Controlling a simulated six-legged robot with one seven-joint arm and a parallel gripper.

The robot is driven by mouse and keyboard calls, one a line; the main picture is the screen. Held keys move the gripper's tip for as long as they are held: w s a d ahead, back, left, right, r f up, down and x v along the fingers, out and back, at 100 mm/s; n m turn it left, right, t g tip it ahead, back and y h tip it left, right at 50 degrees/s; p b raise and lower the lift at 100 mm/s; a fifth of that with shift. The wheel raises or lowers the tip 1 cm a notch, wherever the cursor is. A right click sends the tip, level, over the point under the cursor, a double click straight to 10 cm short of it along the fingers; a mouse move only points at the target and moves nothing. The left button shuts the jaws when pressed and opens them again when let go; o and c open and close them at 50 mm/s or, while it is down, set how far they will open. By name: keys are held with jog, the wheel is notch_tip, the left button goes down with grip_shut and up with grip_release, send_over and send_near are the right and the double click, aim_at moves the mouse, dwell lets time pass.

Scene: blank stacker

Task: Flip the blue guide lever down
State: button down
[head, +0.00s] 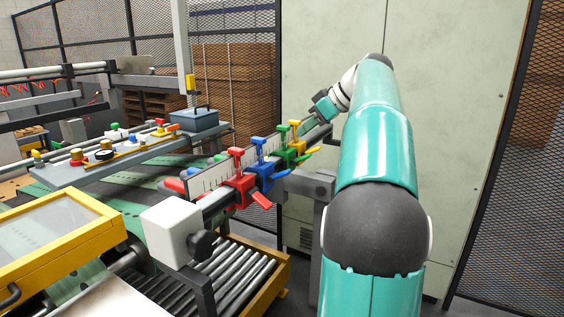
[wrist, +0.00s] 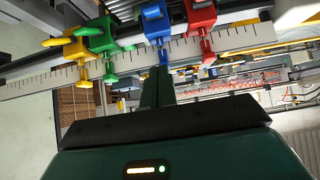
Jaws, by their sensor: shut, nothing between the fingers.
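The blue guide (head: 266,172) is clamped on a ruled rail between the red guide (head: 240,184) and the green guide (head: 289,152). Its blue lever (head: 281,174) sticks out to the right in the head view. The blue guide (wrist: 155,24) also shows at the top middle of the wrist view, its thin stem reaching down toward my fingers. My gripper (wrist: 160,74) is shut and empty, its fingers in line with that stem; I cannot tell whether they touch. In the head view my gripper (head: 324,106) is above and right of the guides.
A yellow guide (head: 296,134) is at the rail's far end. A white block with a black knob (head: 178,232) holds the near end. A roller conveyor (head: 225,272) runs below. A blue-grey box (head: 193,120) stands behind left. A pale cabinet (head: 450,100) is behind my arm.

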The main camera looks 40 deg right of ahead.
jog(key=shift+s, duration=0.1)
send_over(288, 170)
jog(key=w, duration=0.2)
jog(key=f, duration=0.7)
jog(key=shift+s+a, duration=0.15)
jog(key=shift+a, duration=0.2)
jog(key=s+f, duration=0.1)
jog(key=f, duration=0.2)
jog(key=shift+s+d, duration=0.35)
jog(key=shift+s, duration=0.05)
jog(key=shift+f, duration=0.3)
jog(key=shift+s, duration=0.1)
